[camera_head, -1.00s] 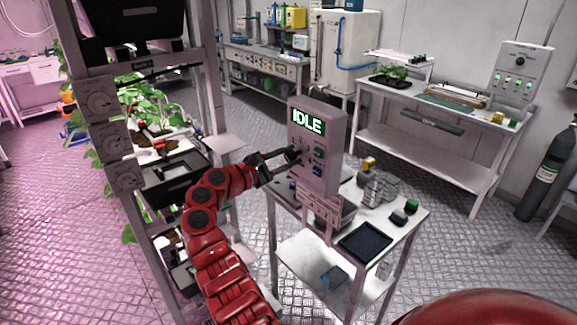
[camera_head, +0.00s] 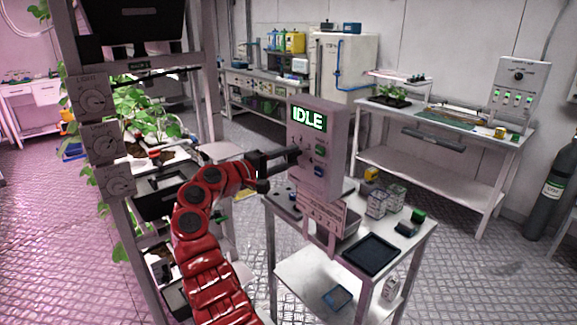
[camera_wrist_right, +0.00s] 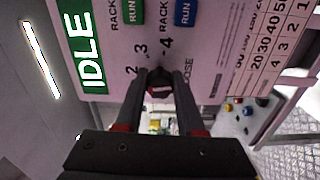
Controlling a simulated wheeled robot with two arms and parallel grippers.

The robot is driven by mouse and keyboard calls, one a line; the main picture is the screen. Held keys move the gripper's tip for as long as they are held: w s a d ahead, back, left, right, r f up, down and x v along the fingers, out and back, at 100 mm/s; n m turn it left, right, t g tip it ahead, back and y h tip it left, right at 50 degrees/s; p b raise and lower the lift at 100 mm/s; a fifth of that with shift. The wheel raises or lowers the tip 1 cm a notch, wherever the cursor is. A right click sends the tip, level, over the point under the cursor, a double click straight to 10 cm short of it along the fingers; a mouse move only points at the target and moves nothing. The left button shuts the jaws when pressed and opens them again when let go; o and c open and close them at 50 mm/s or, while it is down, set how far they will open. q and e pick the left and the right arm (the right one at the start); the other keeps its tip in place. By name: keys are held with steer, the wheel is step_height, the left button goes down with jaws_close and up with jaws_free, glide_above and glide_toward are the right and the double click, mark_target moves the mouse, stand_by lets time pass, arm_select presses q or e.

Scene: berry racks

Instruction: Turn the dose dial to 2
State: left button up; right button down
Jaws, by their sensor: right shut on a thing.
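The dose dial (camera_wrist_right: 159,84) is a small dark knob on the face of a grey control box (camera_head: 333,150). In the right wrist view, the numbers 2, 3 and 4 are printed around it, with the word DOSE beside it. My right gripper (camera_head: 293,156) reaches the box from the left in the head view. Its two dark fingers are shut on the dial, one on each side, in the right wrist view (camera_wrist_right: 159,92). The fingers hide part of the dial, and I cannot tell which number it points to. The box's screen (camera_head: 309,118) reads IDLE. My left gripper is not in view.
Green and blue RUN buttons (camera_head: 319,150) sit close to the dial. Below the box, a white cart (camera_head: 408,250) holds a black tray (camera_head: 370,254) and small boxes. A plant rack with dials (camera_head: 93,97) stands close on the left. Floor is free right of the cart.

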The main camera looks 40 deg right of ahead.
steer(key=shift+f+m+b, duration=0.15)
steer(key=shift+m+b, duration=0.35)
steer(key=shift+m, duration=0.3)
steer(key=c, duration=0.5)
jaws_free()
steer(key=a+b, duration=0.1)
steer(key=a, duration=0.4)
steer(key=s+a+b, duration=0.1)
steer(key=a, duration=1.1)
steer(key=shift+s+a+b, duration=0.2)
steer(key=shift+a+b, duration=0.05)
steer(key=shift+b, duration=0.15)
steer(key=shift+w, duration=0.1)
